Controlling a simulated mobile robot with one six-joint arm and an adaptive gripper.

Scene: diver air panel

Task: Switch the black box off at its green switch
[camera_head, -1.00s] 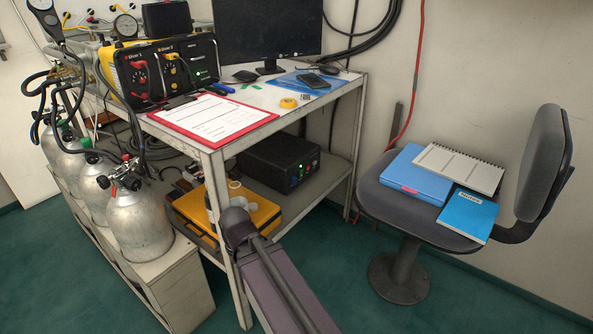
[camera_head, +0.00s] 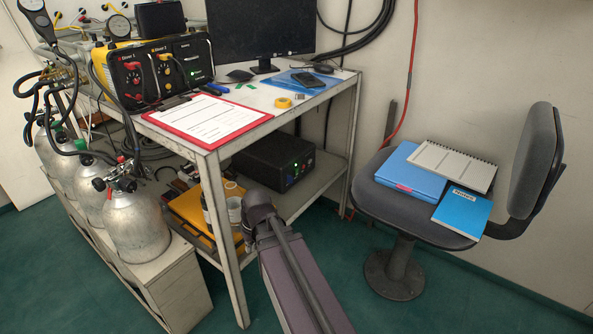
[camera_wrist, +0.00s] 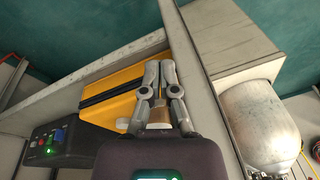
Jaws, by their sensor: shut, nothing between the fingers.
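The black box (camera_head: 272,158) sits on the lower shelf of the metal table, its front panel carrying small coloured parts. A green spot (camera_head: 290,181) shows on that panel. In the wrist view the black box (camera_wrist: 72,147) is at the lower left, with a green switch (camera_wrist: 59,135) and a lit green spot beneath it, plus red and blue parts. My gripper (camera_wrist: 160,66) is shut and empty, above the yellow case and to the right of the box, apart from it. In the head view my forearm hides the gripper.
A yellow case (camera_wrist: 113,90) lies on the lower shelf beside the box, with bottles or cups (camera_head: 233,208) near it. A table leg (camera_head: 225,240) stands in front. Gas cylinders (camera_head: 136,225) stand left; a chair (camera_head: 428,215) stands right.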

